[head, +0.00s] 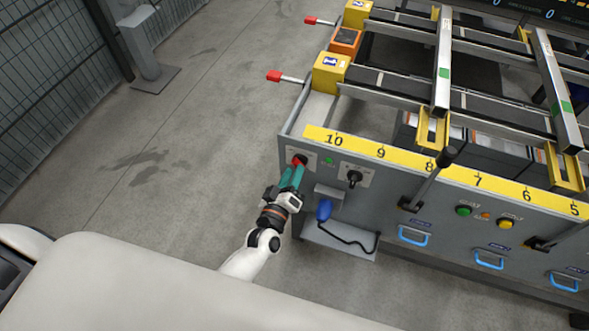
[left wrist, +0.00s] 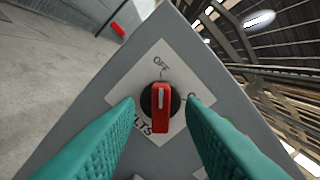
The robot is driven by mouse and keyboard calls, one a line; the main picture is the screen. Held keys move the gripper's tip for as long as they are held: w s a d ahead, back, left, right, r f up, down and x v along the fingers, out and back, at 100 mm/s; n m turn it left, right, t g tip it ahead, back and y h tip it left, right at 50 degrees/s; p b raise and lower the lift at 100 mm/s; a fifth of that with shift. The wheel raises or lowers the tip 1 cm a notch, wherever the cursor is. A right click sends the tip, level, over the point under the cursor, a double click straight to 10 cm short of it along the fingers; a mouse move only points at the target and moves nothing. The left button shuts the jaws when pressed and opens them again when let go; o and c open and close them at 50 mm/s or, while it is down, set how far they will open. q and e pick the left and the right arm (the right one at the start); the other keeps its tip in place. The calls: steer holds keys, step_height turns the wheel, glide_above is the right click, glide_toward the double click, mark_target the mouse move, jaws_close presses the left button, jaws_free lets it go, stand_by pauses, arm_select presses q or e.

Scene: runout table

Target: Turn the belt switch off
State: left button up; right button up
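The belt switch is a red rotary knob (head: 299,160) on a white plate at the left end of the table's grey front panel. In the left wrist view the red knob (left wrist: 160,110) sits on a black round base. Its white line points up towards the word OFF; part of the lettering is hidden behind the fingers. My left gripper (head: 293,172) is at the knob, its teal fingers open. In the left wrist view the fingers (left wrist: 160,104) stand either side of the knob, with a gap on both sides. My right gripper is not in view.
Right of the knob are a small green light (head: 329,161) and a black rotary switch (head: 354,178). A blue hand tool (head: 324,209) hangs below on a cord. A black-handled lever (head: 430,180) sticks out further right.

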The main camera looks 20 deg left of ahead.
arm_select(q)
steer(key=s, duration=1)
steer(key=shift+a, duration=0.15)
steer(key=s+a+f+m+g+h+p, duration=0.1)
steer(key=s+f+m+g, duration=0.35)
steer(key=f, duration=0.75)
steer(key=s+f+m+g+p, duration=0.1)
steer(key=s+f+m+g, duration=0.4)
steer(key=f, duration=0.6)
steer(key=s+a+f+g, duration=0.2)
steer(key=s+f, duration=0.2)
steer(key=s, duration=0.3)
steer(key=s+a+f+m+g+y, duration=0.1)
steer(key=s+a+f+g, duration=0.1)
steer(key=s, duration=0.5)
steer(key=s+a+f+g, duration=0.3)
steer(key=s+f, duration=0.2)
steer(key=s, duration=0.2)
steer(key=shift+s+f+m+y+p, duration=0.3)
steer(key=shift+s+f+m+p, duration=0.05)
steer(key=shift+s+f, duration=0.05)
steer(key=shift+g, duration=0.25)
